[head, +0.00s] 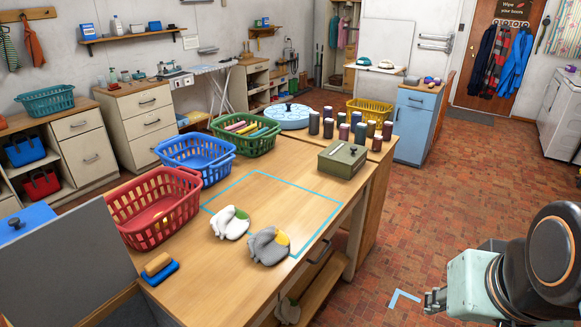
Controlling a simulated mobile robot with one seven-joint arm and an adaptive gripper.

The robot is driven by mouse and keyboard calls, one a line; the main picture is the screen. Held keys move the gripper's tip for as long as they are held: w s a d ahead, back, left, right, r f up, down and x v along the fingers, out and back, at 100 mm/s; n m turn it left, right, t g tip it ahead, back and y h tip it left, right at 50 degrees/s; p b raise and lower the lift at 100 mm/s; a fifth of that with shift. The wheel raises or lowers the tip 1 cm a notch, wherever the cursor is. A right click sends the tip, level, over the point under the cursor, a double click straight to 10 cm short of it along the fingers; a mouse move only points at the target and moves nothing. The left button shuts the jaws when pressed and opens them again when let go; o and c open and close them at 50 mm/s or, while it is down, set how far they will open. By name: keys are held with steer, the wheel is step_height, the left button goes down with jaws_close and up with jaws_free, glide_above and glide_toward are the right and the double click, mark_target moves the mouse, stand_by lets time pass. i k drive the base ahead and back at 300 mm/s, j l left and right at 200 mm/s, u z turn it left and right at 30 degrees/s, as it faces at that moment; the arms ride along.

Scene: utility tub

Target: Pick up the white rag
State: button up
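A crumpled white rag-like bundle with a green patch (230,222) lies on the wooden table (215,275), at the near left edge of a blue taped outline. A grey bundle with a yellow patch (268,246) lies just to its right and nearer, touching it or almost so. My gripper (433,300) is at the lower right, over the floor beyond the table's right side, well apart from both bundles. Its fingers are small and seen from the side, so I cannot tell whether they are open. I see nothing held in it.
Red (155,212), blue (195,160) and green (243,137) baskets line the table's left and back. A brush (158,268) lies at the near left. A green metal box (342,160) and several dark jars stand at the back right. The outlined area's middle is clear.

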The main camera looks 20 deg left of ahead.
mark_target(231, 223)
steer(key=i+u, duration=0.15)
steer(key=u, duration=0.25)
steer(key=i+u, duration=0.15)
steer(key=u, duration=0.25)
steer(key=i+l+u, duration=0.1)
steer(key=u, duration=0.3)
